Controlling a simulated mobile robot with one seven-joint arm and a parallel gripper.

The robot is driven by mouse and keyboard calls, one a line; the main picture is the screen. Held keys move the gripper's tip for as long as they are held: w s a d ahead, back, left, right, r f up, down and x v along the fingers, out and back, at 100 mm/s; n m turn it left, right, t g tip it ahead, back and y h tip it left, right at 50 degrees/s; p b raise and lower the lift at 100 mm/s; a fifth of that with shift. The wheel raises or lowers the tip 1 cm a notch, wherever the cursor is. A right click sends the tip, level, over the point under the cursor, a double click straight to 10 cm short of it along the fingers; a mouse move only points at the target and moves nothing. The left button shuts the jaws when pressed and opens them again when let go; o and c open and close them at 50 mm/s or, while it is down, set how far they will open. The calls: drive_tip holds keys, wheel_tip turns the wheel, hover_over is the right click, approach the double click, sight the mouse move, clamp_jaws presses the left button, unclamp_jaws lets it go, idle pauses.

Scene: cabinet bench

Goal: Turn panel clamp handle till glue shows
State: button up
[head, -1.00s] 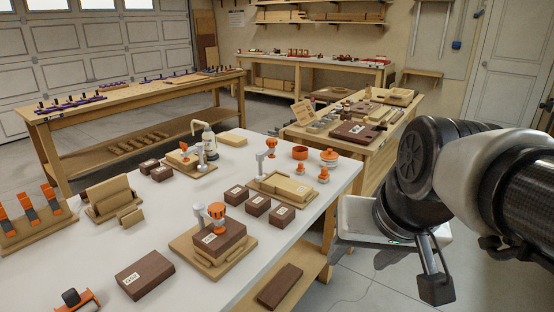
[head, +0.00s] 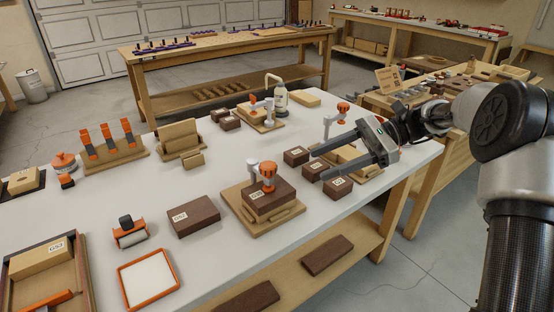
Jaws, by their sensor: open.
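The nearest clamp has an orange handle (head: 268,171) on a pale post. It stands over a dark brown block (head: 271,203) on a tan wooden base (head: 246,218). A second clamp with an orange handle (head: 343,108) stands further back, beside a tan panel partly hidden by my gripper. A third, smaller clamp (head: 268,104) is at the far side of the bench. I cannot make out glue on any of them. My gripper (head: 322,161) is open and empty, above the right part of the bench, its fingers pointing left toward the nearest clamp but apart from it.
Several labelled brown blocks (head: 296,156) lie below and beside my gripper. Another brown block (head: 194,215) lies left of the nearest clamp. An orange-handled roller (head: 130,232), an orange-rimmed tray (head: 121,275) and a glue bottle (head: 280,98) stand on the white bench (head: 215,255).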

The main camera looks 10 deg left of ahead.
sight(267, 164)
drive_tip(key=w+d+f+m+g+y, duration=0.1)
drive_tip(key=w+f+m+y, duration=0.1)
drive_tip(key=w+f+y, duration=0.25)
drive_tip(key=b+x, duration=0.3)
drive_tip(key=x, duration=1.3)
drive_tip(key=shift+a+r, duration=0.1)
drive_tip(key=shift+a, duration=0.25)
drive_tip(key=c, duration=1.1)
